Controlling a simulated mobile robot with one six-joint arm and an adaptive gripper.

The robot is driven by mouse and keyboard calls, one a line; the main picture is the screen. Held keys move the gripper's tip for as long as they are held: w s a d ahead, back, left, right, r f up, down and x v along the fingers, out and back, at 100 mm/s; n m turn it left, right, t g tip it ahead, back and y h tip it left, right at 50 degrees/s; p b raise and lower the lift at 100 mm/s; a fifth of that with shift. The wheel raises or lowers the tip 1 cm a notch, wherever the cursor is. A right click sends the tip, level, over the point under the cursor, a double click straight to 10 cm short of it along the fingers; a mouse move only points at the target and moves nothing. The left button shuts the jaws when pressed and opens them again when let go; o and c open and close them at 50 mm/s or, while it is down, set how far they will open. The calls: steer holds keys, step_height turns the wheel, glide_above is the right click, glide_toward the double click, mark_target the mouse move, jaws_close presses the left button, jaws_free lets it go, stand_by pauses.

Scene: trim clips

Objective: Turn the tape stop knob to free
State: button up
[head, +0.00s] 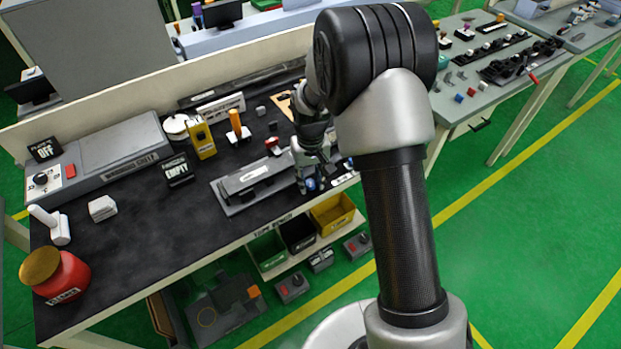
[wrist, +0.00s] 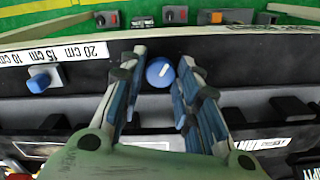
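A round blue knob (wrist: 159,73) with a short slanted white mark on its face shows in the wrist view, on the dark fixture near the table's front edge. I cannot read a free or locked marking beside it. My gripper (wrist: 158,65) is open, with one blue-padded finger on each side of the knob and a visible gap to it. In the head view my gripper (head: 305,183) is low over the table's front edge, and the knob (head: 310,184) shows small beneath it, partly hidden.
A smaller blue knob (wrist: 38,83) sits left of my gripper in the wrist view, beside a white length scale (wrist: 70,52). A grey fixture (head: 240,203) lies left of my gripper in the head view. Yellow and green bins (head: 268,252) hang below the table edge.

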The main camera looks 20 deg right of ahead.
mark_target(311, 183)
stand_by(0.3)
step_height(311, 183, up, 12)
stand_by(0.4)
